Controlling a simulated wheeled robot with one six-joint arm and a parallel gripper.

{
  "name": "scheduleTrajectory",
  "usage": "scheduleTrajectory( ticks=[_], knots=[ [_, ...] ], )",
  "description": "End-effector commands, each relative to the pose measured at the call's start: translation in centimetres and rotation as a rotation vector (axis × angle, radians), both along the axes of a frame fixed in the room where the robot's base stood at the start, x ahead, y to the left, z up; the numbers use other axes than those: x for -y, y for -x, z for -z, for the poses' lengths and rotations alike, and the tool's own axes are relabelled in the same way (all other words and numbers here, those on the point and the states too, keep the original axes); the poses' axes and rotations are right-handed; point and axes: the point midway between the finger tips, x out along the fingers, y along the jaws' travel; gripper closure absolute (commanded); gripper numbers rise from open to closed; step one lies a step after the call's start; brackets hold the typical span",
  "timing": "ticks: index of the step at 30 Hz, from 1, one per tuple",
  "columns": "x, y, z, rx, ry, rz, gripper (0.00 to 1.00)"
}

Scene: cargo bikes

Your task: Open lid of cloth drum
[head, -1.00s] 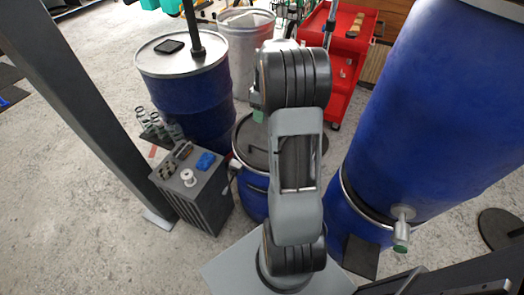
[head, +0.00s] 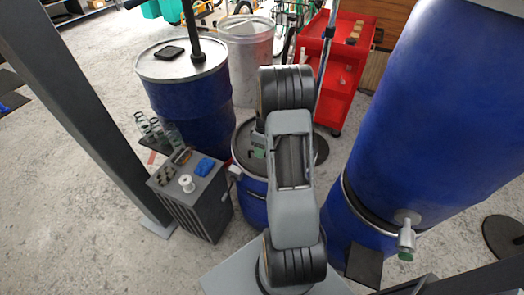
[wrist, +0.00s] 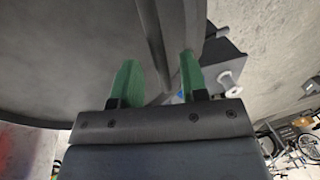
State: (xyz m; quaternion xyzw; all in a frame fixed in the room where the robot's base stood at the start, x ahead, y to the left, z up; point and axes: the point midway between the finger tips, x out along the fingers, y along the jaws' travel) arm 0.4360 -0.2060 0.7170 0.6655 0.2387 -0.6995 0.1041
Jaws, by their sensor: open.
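The blue drum (head: 252,210) stands on the floor right in front of me, partly hidden behind my arm. Its grey lid (head: 243,137) is on top and looks closed. In the wrist view the lid's dark surface (wrist: 60,60) fills the upper left, with its rim band (wrist: 152,40) running down between the fingers. My gripper (wrist: 158,82) has two green fingers, apart and empty, close to the lid's edge. Contact cannot be made out. In the head view my gripper (head: 258,153) is mostly hidden by my wrist; only a bit of green shows over the lid.
A dark box (head: 193,200) with a blue cloth and white spool stands close left of the drum. A taller blue drum (head: 190,110) is behind it. A large blue barrel (head: 430,120) crowds the right. A red cart (head: 338,75) stands behind. A grey post (head: 85,110) is at left.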

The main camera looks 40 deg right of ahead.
Motion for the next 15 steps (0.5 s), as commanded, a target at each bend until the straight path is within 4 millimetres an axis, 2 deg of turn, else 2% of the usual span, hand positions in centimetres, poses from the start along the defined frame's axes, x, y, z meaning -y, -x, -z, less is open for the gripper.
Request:
scheduleTrajectory(
  ticks=[12,15],
  knots=[
    [-0.12,0.04,0.59,0.000,0.000,0.000,0.60],
    [-0.12,0.04,0.58,0.000,0.000,0.000,0.69]
  ],
)
